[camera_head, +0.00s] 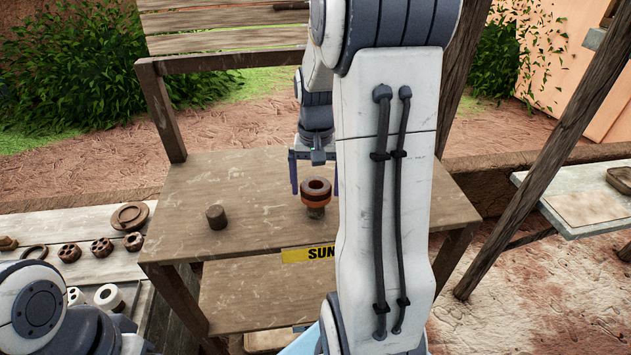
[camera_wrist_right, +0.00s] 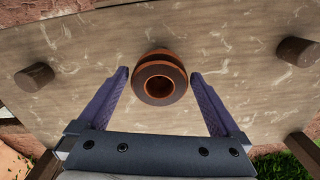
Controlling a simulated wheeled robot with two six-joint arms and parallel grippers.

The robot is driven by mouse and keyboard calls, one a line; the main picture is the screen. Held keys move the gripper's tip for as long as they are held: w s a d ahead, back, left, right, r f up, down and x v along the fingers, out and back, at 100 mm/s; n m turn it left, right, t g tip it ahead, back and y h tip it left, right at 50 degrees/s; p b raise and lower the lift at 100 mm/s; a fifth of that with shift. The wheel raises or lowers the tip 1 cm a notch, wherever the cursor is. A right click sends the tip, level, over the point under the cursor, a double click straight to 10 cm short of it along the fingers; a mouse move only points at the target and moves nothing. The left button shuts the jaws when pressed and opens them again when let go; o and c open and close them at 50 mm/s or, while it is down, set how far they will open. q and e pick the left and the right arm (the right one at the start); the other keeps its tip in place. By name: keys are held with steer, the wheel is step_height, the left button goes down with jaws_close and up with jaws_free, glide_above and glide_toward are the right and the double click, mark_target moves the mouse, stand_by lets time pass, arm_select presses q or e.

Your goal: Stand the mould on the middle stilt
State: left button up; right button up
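The mould (camera_head: 316,196), a dark brown ring with an orange band and a round hole, sits upright on top of the middle stilt (camera_head: 315,213), a short brown post on the wooden table (camera_head: 260,170). In the right wrist view the mould (camera_wrist_right: 160,69) lies between my fingers and hides that stilt. My right gripper (camera_head: 315,180) is open, one finger on each side of the mould, with gaps visible. Another stilt (camera_head: 216,217) stands bare to the left. The wrist view shows two bare stilts, one at left (camera_wrist_right: 35,77) and one at right (camera_wrist_right: 297,53). My left gripper is out of view.
A side bench (camera_head: 85,228) at left carries several brown and pale rings and discs. A slanted wooden post (camera_head: 540,150) and a pale slab (camera_head: 580,205) stand at right. My right arm covers the table's right part.

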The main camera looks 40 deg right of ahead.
mark_target(316, 187)
steer(key=shift+r, duration=0.3)
steer(key=shift+w+r, duration=0.1)
steer(key=shift+r, duration=0.2)
step_height(316, 187, up, 11)
steer(key=b, duration=0.2)
steer(key=s+a+f+n, duration=0.15)
steer(key=a+n, duration=0.25)
steer(key=a, duration=0.5)
steer(key=a+f+n, duration=0.3)
steer(key=a, duration=0.6)
steer(key=s+a+f+n, duration=0.4)
steer(key=s+a, duration=0.2)
steer(key=s, duration=0.1)
steer(key=s+a+f+n+y, duration=0.1)
steer(key=s+a+f+n, duration=0.2)
steer(key=s+a+n, duration=0.2)
steer(key=s+a, duration=0.2)
steer(key=shift+s+f, duration=0.4)
steer(key=shift+w, duration=0.1)
